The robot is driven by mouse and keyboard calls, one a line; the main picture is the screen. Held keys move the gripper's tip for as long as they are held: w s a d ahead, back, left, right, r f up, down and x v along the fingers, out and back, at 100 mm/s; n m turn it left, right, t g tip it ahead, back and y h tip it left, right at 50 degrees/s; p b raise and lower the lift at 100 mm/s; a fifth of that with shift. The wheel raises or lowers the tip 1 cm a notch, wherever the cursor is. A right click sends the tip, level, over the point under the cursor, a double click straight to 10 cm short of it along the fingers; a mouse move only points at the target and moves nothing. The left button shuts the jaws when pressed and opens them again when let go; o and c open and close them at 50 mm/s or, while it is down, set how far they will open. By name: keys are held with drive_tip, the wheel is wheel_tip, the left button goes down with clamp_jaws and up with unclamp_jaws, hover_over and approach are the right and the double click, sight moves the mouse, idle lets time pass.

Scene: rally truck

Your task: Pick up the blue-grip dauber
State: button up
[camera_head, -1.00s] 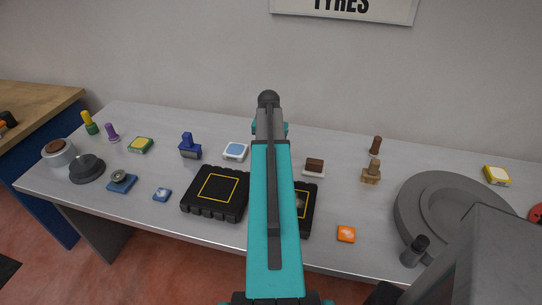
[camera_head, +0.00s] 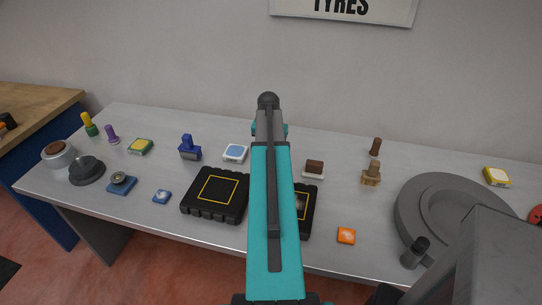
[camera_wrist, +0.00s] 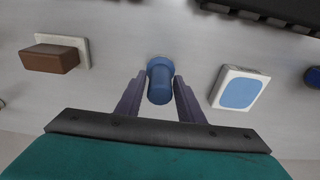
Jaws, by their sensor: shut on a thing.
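The blue-grip dauber (camera_wrist: 160,82) is a blue cylinder with a wider rounded end, seen in the middle of the wrist view. My gripper (camera_wrist: 160,85) is shut on it, with one dark finger on each side. In the head view my teal arm (camera_head: 272,215) covers the gripper and the dauber, so neither shows there. Whether the dauber touches the bench or is clear of it is hard to tell.
A white pad with a blue top (camera_wrist: 240,88) lies right of the dauber, and a brown block on a white base (camera_wrist: 52,56) lies left. The head view shows a black case (camera_head: 216,214), an orange pad (camera_head: 346,236) and a large grey disc (camera_head: 440,205) on the bench.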

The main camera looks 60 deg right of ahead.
drive_tip(key=shift+r, duration=0.2)
drive_tip(key=shift+r+b, duration=1.15)
drive_tip(key=shift+r, duration=3.7)
drive_tip(key=shift+w, duration=0.1)
drive_tip(key=w+a+n, duration=0.4)
drive_tip(key=w+a, duration=0.6)
drive_tip(key=a, duration=0.3)
drive_tip(key=w+a+n, duration=0.3)
drive_tip(key=w+a, duration=0.6)
drive_tip(key=a, duration=0.5)
drive_tip(key=w+a+n, duration=0.2)
drive_tip(key=a+n, duration=0.1)
drive_tip(key=a, duration=1.2)
drive_tip(key=w+a+r+n+t+y, duration=0.1)
drive_tip(key=a+n, duration=0.3)
drive_tip(key=a, duration=1.2)
drive_tip(key=shift+w+a+r, duration=0.25)
drive_tip(key=shift+w, duration=0.25)
drive_tip(key=shift+d, duration=0.1)
